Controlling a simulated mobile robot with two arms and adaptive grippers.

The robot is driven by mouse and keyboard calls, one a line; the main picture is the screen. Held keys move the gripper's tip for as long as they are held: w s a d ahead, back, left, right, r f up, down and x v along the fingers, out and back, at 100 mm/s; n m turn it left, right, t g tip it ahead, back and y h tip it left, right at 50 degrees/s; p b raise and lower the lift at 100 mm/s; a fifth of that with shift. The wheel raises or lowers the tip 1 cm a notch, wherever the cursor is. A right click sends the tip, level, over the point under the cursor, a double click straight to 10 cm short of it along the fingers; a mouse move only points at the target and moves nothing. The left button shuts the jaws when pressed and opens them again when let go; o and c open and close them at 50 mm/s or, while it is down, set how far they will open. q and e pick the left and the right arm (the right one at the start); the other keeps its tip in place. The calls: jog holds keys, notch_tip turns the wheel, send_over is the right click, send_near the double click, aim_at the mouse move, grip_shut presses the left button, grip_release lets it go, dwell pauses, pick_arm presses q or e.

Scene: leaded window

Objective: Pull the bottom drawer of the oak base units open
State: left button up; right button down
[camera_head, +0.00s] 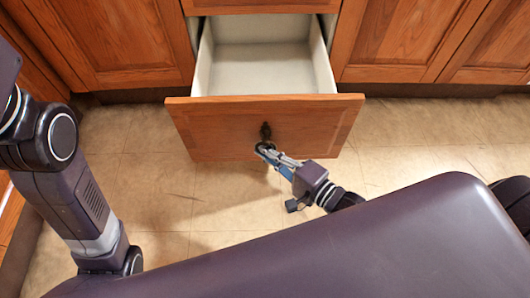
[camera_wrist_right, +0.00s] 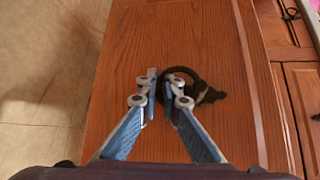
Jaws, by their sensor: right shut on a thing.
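The bottom drawer (camera_head: 225,125) of the oak base units is pulled well out, and its pale, empty inside shows behind the front. A dark ring handle (camera_head: 266,131) hangs at the middle of the drawer front. My right gripper (camera_head: 264,148) is at this handle, shut on its ring. In the right wrist view the fingertips (camera_wrist_right: 162,80) close around the left part of the dark handle (camera_wrist_right: 205,92), against the oak front (camera_wrist_right: 200,40). Of my left arm, links show at the left of the head view; its gripper is out of view.
Closed oak cabinet doors (camera_head: 120,40) stand left of the drawer, and more doors (camera_head: 410,40) stand to its right. Another drawer front (camera_head: 260,5) sits above it. The tan tiled floor (camera_head: 420,135) in front is clear.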

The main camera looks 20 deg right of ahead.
jog(key=c, duration=2.1)
grip_release()
jog(key=shift+s+d, duration=0.1)
jog(key=v, duration=1.1)
jog(key=shift+s+d, duration=0.2)
jog(key=shift+s, duration=0.2)
